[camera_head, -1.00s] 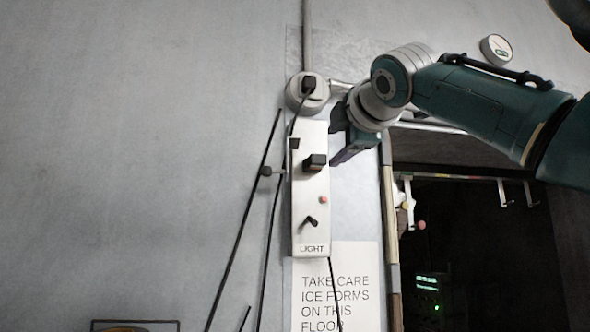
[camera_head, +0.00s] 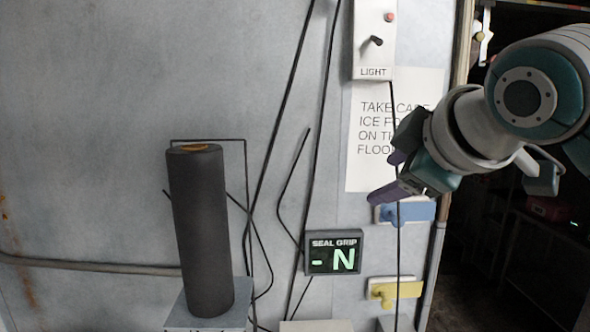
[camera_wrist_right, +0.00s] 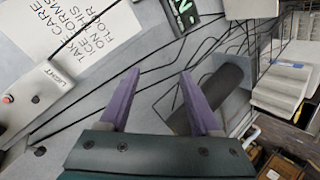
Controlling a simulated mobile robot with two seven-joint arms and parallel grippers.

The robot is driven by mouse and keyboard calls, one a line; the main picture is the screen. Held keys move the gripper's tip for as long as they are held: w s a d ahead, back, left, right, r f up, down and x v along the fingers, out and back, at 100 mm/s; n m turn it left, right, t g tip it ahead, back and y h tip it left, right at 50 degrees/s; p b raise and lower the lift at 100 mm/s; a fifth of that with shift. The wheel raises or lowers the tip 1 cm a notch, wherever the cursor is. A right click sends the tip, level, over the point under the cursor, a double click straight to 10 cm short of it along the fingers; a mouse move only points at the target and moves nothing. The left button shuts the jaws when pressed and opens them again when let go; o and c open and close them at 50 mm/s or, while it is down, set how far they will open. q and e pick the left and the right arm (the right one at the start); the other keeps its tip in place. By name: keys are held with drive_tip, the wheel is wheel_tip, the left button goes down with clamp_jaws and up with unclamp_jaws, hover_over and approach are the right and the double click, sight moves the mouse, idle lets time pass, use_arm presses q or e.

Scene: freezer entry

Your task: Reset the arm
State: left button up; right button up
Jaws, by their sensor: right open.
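My right gripper (camera_head: 384,176) is in front of the wall sign in the head view, at the right, with its purple fingers pointing left and down. In the right wrist view my right gripper (camera_wrist_right: 160,98) shows two purple fingers spread apart with nothing between them. The light switch box (camera_head: 373,58), white with a small lever and a red button, is above and left of the gripper. It also shows at the left of the right wrist view (camera_wrist_right: 28,98). My left gripper is in neither view.
A dark cylinder (camera_head: 202,235) stands upright on a ledge. A "SEAL GRIP" display (camera_head: 333,262) shows a green "-N". A paper sign (camera_head: 372,165), a blue-handled bracket (camera_head: 405,210) and a yellow one (camera_head: 395,290) are on the wall. A dark doorway (camera_head: 515,250) opens at right.

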drive_tip(key=s+d+f+m+g, duration=0.2)
drive_tip(key=s+f+m+g, duration=0.25)
drive_tip(key=s+f, duration=0.95)
drive_tip(key=s+d+f+m+g, duration=0.1)
drive_tip(key=s+d+f+m, duration=0.1)
drive_tip(key=s, duration=0.7)
drive_tip(key=s+d+f+m+g+h, duration=0.1)
drive_tip(key=s+m, duration=0.3)
drive_tip(key=s, duration=0.6)
drive_tip(key=shift+s+d+f+g+h, duration=0.15)
drive_tip(key=shift+d+f+g+h, duration=0.15)
drive_tip(key=shift+d+f+g, duration=0.4)
drive_tip(key=shift+a, duration=0.1)
